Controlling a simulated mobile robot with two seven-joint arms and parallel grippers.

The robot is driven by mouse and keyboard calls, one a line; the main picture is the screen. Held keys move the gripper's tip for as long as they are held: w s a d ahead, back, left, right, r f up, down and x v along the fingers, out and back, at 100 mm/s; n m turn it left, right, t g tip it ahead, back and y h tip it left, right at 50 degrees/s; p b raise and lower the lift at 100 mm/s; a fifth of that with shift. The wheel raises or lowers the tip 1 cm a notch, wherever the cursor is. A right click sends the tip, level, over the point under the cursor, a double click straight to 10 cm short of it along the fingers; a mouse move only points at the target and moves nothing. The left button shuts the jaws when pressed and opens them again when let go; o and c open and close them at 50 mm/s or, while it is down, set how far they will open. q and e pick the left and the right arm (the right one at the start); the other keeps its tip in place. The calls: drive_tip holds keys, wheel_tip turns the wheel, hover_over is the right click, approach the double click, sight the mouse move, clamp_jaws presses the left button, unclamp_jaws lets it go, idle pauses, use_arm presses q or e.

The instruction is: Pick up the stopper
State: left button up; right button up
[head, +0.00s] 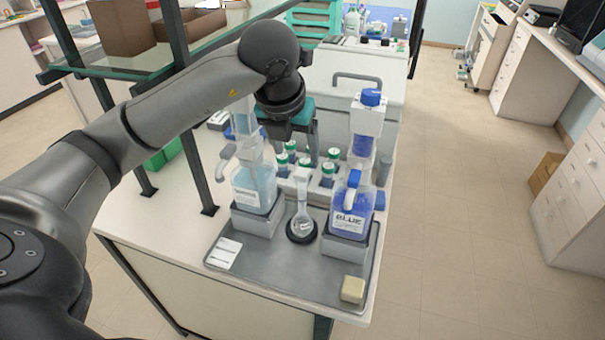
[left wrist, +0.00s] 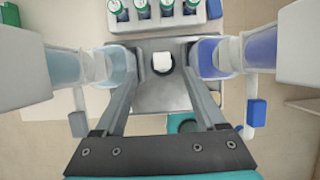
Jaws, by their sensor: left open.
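A clear round flask (head: 302,222) stands upright on a black ring on the grey tray (head: 265,277) in the head view. A pale piece that looks like the stopper (head: 302,174) sits at the top of its neck. My right gripper is not in view.
A pale-blue bottle (head: 254,188) stands left of the flask and a blue bottle (head: 350,210) right of it, both close. Several green-capped vials (head: 327,169) stand behind. A beige block (head: 353,289) lies at the tray's front right corner. Shelf posts rise at the left.

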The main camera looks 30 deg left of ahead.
sight(302, 172)
use_arm(q)
drive_tip(key=x, duration=0.7)
drive_tip(key=shift+d+f, duration=0.15)
drive_tip(key=shift+f, duration=0.15)
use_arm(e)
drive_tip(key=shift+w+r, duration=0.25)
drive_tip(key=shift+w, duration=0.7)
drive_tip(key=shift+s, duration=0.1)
use_arm(q)
drive_tip(key=shift+c, duration=0.9)
drive_tip(key=shift+r, duration=0.1)
clamp_jaws()
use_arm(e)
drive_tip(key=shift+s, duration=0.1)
